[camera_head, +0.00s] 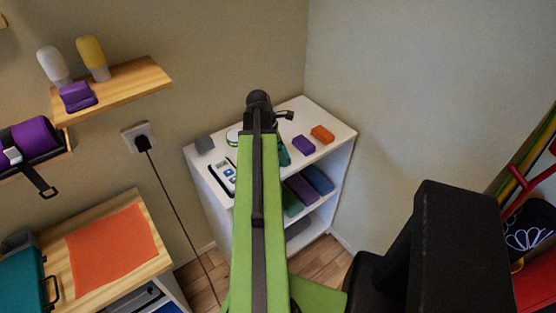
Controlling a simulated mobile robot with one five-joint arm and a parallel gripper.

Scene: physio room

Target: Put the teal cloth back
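A small teal item (284,156), which looks like the teal cloth, lies on the top of the white shelf unit (318,112). My green arm hides its left part. My gripper (284,115) is at the far end of the arm, over the back part of the unit's top in the picture. It is small, dark and partly hidden, so I cannot see whether its fingers are open or hold anything. Folded cloths, one green (291,204), one purple (302,189) and one blue (319,180), lie on the shelf below.
Purple (304,145), orange (322,134) and grey (204,145) blocks and a white device (223,177) share the unit's top. A wooden wall shelf (130,85) and a table with an orange mat (112,250) stand left. A black padded object (450,240) is at right.

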